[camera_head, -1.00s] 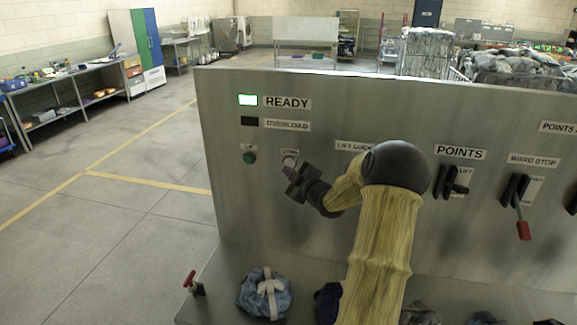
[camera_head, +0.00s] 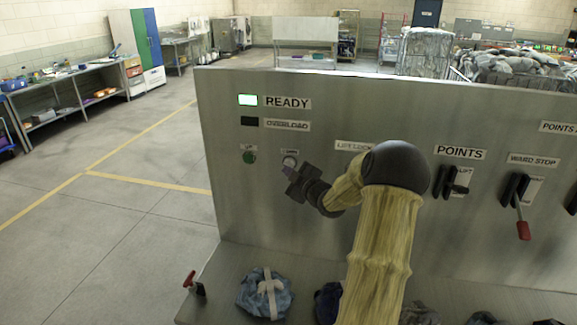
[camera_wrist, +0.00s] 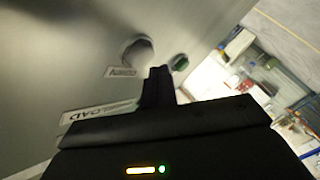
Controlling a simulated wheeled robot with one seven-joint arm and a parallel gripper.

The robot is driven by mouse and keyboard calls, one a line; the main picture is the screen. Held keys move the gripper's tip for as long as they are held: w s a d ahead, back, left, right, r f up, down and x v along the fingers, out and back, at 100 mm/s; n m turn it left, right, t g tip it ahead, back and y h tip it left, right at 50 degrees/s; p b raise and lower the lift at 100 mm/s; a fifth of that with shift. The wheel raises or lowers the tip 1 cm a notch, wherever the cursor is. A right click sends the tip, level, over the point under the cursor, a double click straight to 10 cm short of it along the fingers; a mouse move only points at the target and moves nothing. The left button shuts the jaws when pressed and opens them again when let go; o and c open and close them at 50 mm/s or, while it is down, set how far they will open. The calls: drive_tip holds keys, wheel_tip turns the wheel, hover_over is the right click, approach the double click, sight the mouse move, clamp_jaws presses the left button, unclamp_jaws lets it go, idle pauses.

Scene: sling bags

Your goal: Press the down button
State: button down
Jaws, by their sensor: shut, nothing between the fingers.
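The down button (camera_head: 289,162) is a pale round button under a small label on the upright metal panel, right of the green up button (camera_head: 249,157). My gripper (camera_head: 288,172) is shut and empty, its tips at the lower edge of the down button. In the wrist view the shut fingers (camera_wrist: 159,74) point up toward the panel, beside the pale round button (camera_wrist: 138,54), with the green button (camera_wrist: 180,63) to their right. I cannot tell whether the tips touch the down button.
The panel (camera_head: 232,205) also carries a lit READY lamp (camera_head: 248,100), a dark OVERLOAD lamp (camera_head: 249,121), a POINTS lever (camera_head: 455,187) and a red-handled WARD STOP lever (camera_head: 522,228). A blue bundle (camera_head: 265,293) lies on the ledge below.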

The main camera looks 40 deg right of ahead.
drive_tip(key=shift+w+d, duration=0.1)
drive_tip(key=shift+w+d, duration=0.2)
